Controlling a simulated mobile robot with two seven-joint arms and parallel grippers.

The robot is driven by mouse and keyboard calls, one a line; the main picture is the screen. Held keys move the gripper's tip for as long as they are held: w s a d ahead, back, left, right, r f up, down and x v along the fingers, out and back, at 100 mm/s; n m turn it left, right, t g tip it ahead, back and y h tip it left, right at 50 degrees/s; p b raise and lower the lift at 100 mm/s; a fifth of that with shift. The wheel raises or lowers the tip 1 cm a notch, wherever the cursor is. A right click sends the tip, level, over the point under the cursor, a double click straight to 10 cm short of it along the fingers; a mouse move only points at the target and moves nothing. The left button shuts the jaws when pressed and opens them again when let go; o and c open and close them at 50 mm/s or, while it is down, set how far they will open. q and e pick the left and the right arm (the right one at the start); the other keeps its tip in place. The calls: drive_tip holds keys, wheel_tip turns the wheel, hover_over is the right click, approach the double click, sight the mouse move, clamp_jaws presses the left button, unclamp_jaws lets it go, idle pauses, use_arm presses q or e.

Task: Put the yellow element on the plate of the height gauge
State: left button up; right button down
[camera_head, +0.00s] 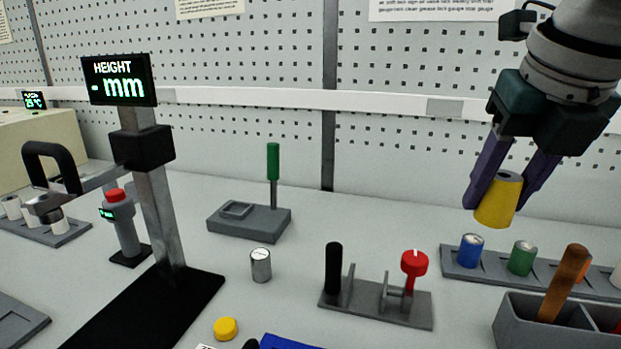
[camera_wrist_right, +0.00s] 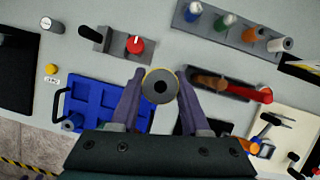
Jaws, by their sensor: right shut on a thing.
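The yellow element (camera_head: 497,201) is a short tapered cylinder held in the air at the right of the head view. My right gripper (camera_head: 507,185) is shut on it, with a purple finger on each side. In the right wrist view the yellow element (camera_wrist_right: 160,86) shows end-on with a dark central hole, between the fingertips. The height gauge (camera_head: 150,190) stands at the left on a black base plate (camera_head: 150,312), its display reading "- mm". The plate's visible part is bare. The gripper is well to the right of the gauge and higher than its plate. My left gripper is not in view.
A rack (camera_head: 500,268) with blue and green elements stands below the gripper. A grey fixture with a red knob (camera_head: 414,264), a small metal cylinder (camera_head: 261,265), a green-handled stand (camera_head: 250,222) and a yellow button (camera_head: 226,328) lie between gripper and gauge. A blue tray (camera_wrist_right: 88,97) is at the front.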

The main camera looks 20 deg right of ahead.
drive_tip(key=shift+s+a+r+m, duration=0.1)
drive_tip(key=shift+a+r+m, duration=0.1)
drive_tip(key=shift+a+m, duration=0.3)
drive_tip(key=s+a+r+m+g+y+p, duration=0.1)
drive_tip(key=s+a+r+m+g+p, duration=0.3)
drive_tip(key=m, duration=0.6)
drive_tip(key=a+r+m+g+p, duration=0.15)
drive_tip(key=r+m, duration=0.35)
drive_tip(key=m, duration=0.6)
drive_tip(key=s+a+r+m+g+y+p, duration=0.1)
drive_tip(key=s+a+r+m+g+p, duration=0.25)
drive_tip(key=m, duration=0.65)
drive_tip(key=s+r+p, duration=0.2)
drive_tip(key=r+p, duration=1.6)
drive_tip(key=s+r+p, duration=0.2)
drive_tip(key=r+p, duration=1.6)
drive_tip(key=shift+a+r, duration=0.25)
drive_tip(key=shift+a+f, duration=0.1)
